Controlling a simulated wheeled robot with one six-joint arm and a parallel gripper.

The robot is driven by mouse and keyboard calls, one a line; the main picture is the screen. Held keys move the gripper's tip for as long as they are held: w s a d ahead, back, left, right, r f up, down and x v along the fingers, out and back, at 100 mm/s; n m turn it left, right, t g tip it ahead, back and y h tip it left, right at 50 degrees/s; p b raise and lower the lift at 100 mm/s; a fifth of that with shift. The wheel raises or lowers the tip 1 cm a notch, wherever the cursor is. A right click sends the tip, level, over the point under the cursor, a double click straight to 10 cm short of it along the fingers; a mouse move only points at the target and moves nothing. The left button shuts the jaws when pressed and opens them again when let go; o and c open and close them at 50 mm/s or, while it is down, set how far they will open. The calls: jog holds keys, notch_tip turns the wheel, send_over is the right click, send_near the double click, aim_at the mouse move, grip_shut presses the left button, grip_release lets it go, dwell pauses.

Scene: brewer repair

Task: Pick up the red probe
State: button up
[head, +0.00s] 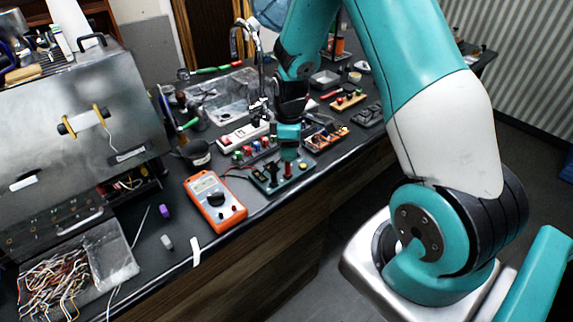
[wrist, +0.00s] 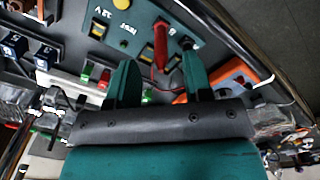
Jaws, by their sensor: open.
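The red probe (wrist: 160,46) stands on a green panel (wrist: 132,22) marked "12V". In the wrist view it shows just beyond my open gripper (wrist: 158,72), in line with the gap between the two green fingers. The fingers do not touch it there, and the gap looks empty. In the head view my gripper (head: 289,152) points down over the green panel (head: 302,182) at the bench's front edge. The red probe (head: 288,170) shows just below the gripper. A dark probe-like piece (wrist: 187,43) stands close to the red one.
An orange multimeter (head: 215,201) lies left of the panel. Colored terminals (head: 247,149) and a white power strip (head: 243,133) lie behind. A metal cabinet (head: 75,130) stands at left, near a tray of wires (head: 122,262). The bench edge is close to the panel.

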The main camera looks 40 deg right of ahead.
aim_at(288, 174)
jog(key=shift+w+a+f+p, duration=0.15)
jog(key=shift+f+p, duration=1.2)
jog(key=shift+f, duration=1.3)
grip_shut()
